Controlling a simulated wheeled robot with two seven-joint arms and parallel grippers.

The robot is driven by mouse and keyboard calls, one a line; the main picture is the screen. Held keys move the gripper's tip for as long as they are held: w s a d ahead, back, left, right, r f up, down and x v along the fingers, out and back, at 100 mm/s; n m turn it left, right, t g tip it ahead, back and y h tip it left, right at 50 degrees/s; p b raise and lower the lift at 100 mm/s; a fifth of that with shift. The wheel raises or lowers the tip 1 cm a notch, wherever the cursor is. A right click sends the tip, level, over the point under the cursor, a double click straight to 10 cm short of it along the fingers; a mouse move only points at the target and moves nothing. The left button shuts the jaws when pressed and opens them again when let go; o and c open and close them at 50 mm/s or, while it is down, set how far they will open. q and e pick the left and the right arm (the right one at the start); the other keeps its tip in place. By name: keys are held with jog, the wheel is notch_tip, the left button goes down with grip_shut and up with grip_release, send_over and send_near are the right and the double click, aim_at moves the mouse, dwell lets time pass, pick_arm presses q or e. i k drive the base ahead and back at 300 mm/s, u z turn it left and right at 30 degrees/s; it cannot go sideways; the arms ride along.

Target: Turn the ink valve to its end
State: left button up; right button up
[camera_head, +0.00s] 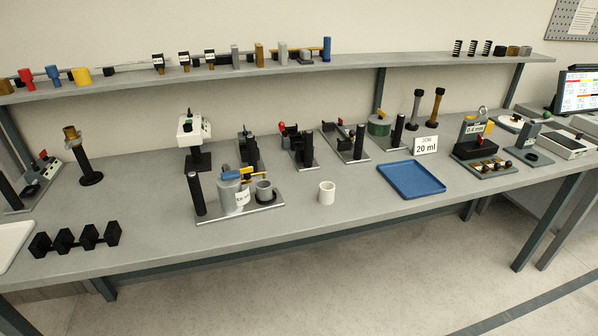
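A bench station on a grey base plate (215,216) stands front left of centre. It carries a grey tank (229,193) with a small white label, too small to read surely, and a yellow lever (239,171) across its top. The lever looks like a valve handle; I cannot tell for sure that it is the ink valve. A grey cup (264,190) sits on a dark round rest right of the tank. A black post (197,194) stands at the left end. A green drum (379,124) farther back also has a yellow part on top. Neither gripper shows.
A white cup (327,192) and a blue tray (411,179) stand right of the station. A "20 ml" sign (426,145) stands behind the tray. Black blocks (76,239) lie front left. Several fixtures line the back under a shelf (350,61). The front middle is clear.

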aim_at(245, 172)
jog(key=z, duration=0.45)
jog(key=i, duration=0.65)
jog(key=u, duration=1.55)
jog(key=i, duration=0.25)
